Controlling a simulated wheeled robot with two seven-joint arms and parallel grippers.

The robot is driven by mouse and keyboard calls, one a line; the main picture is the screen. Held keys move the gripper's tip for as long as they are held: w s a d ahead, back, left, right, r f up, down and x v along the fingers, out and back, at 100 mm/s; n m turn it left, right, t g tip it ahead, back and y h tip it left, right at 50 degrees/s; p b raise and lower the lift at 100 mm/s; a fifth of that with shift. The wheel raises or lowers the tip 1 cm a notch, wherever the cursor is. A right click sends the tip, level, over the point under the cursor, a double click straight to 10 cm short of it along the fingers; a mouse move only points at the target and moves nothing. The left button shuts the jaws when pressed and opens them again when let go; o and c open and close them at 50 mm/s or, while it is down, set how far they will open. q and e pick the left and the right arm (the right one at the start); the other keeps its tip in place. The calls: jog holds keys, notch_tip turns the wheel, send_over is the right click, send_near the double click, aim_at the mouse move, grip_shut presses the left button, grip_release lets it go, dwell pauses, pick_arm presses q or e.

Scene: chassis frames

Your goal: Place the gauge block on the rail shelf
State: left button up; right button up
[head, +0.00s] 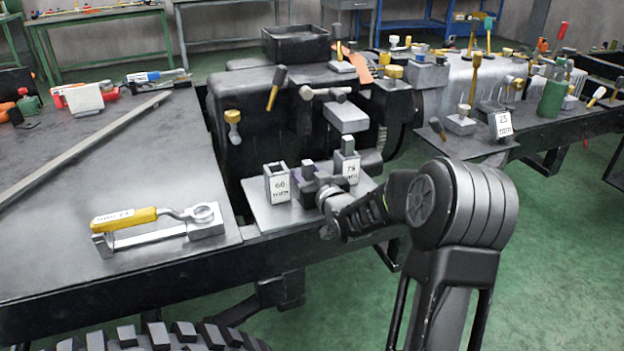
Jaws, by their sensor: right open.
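A grey block marked 60 (278,184) stands upright at the left of a flat grey plate (262,214) fixed beside the dark chassis rail. A second block marked 75 (347,166) stands toward the plate's back right. A block marked 25 (502,125) stands on another small shelf at the right. I cannot tell which is the gauge block or which plate is the rail shelf. My right gripper (312,180) is open over the first plate, between the 60 and 75 blocks; its fingers are dark and partly hidden by my wrist. My left gripper is not in view.
A yellow-handled tool (125,219) lies on the dark chassis panel at the left, with a long bar (75,150) behind it. A black tank-like body (262,120) carrying hammers and small blocks rises behind the plate. A green bottle (553,98) stands at the right.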

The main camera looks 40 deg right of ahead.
jog(key=shift+s+r, duration=0.1)
jog(key=shift+r, duration=0.1)
jog(key=p+v, duration=0.1)
jog(key=v, duration=1)
jog(key=shift+s+a, duration=0.1)
jog(key=shift+s, duration=0.3)
